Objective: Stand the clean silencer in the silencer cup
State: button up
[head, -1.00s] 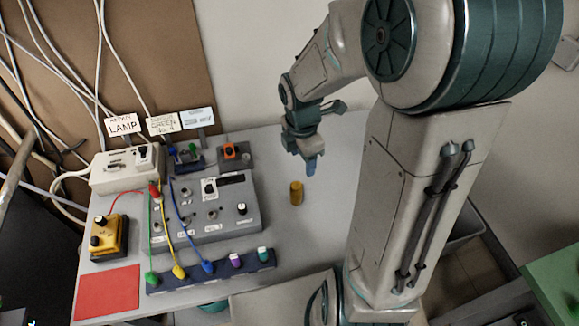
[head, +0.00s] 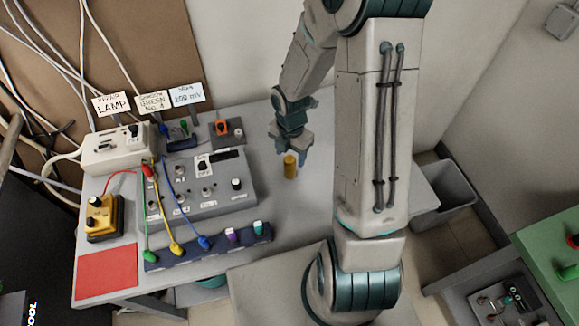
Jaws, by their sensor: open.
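A brass-coloured cylinder (head: 290,168) stands upright on the grey bench, right of the control box. It may be the silencer, but I cannot be sure at this size. My gripper (head: 291,152) points down over it, open, with its blue-grey fingers spread to either side of the cylinder's top. I cannot tell whether a finger touches it. I cannot make out the silencer cup in this view; my own arm hides part of the bench's right side.
A grey control box (head: 215,205) with cables stands left of the cylinder. A dark rack (head: 190,252) of coloured plugs lies in front, with a red mat (head: 107,273) at front left. A grey bin (head: 445,190) and a green table (head: 555,245) are at the right. Bench around the cylinder is clear.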

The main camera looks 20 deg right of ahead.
aim_at(290, 158)
jog(key=shift+a+f+p, duration=0.1)
jog(key=shift+f+p, duration=0.2)
jog(key=shift+f, duration=2.35)
jog(key=c, duration=1.2)
jog(key=shift+r, duration=0.1)
jog(key=shift+r, duration=0.5)
jog(key=r, duration=0.3)
jog(key=shift+s+d+r, duration=0.15)
jog(key=shift+d+r, duration=0.05)
jog(key=shift+d, duration=0.1)
jog(key=s+d+r, duration=0.2)
jog(key=d, duration=0.1)
jog(key=s+d+r, duration=0.2)
jog(key=s+d+r+p, duration=0.1)
jog(key=s+d+r, duration=0.1)
jog(key=d, duration=0.1)
jog(key=shift+s+d+r, duration=0.25)
jog(key=shift+s+d, duration=0.1)
